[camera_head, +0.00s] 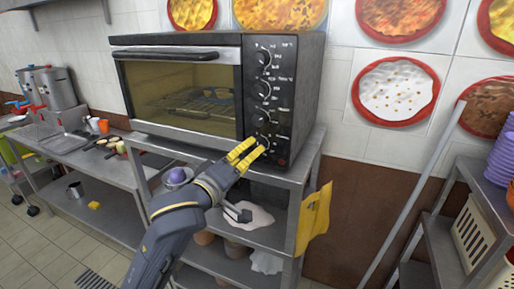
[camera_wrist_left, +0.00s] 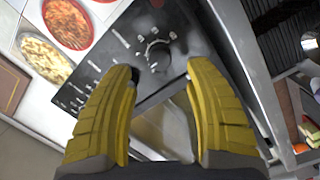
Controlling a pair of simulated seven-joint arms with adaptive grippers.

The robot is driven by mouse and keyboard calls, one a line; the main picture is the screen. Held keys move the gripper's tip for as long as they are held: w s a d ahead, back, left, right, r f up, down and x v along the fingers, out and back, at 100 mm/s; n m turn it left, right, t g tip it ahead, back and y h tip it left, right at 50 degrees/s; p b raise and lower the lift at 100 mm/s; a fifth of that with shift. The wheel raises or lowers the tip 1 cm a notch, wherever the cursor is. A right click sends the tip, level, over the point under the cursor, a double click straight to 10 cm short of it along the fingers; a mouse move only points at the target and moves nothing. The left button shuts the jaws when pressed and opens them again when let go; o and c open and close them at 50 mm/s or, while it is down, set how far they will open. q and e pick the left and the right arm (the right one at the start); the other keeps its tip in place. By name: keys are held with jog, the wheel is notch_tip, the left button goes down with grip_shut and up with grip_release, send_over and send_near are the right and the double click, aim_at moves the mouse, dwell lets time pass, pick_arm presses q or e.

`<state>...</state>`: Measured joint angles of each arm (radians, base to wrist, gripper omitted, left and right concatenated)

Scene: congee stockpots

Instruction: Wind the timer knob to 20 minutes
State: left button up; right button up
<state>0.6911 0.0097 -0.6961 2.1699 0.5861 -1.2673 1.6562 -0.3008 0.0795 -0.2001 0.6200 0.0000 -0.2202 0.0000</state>
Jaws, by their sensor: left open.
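The oven (camera_head: 180,85) stands on a metal rack, with a black control panel (camera_head: 283,95) on its right side carrying a column of several round knobs. The lowest knob (camera_head: 262,141) is right by my left gripper (camera_head: 244,153); its yellow fingers partly cover the panel's lower part. In the left wrist view, a dark knob (camera_wrist_left: 158,53) ringed by white marks lies just beyond and between the open fingertips of my left gripper (camera_wrist_left: 160,70). The fingers look apart from it. The labels are too small to read, so I cannot tell which is the timer. My right gripper is out of view.
The oven's glass door (camera_head: 182,95) is shut, with its handle across the top. A yellow cloth (camera_head: 314,220) hangs on the rack's right side. A pole (camera_head: 412,190) leans at the right, beside shelves with purple bowls (camera_head: 499,158).

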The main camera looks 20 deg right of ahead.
pick_arm(q)
jog(key=shift+x, duration=2.75)
grip_shut()
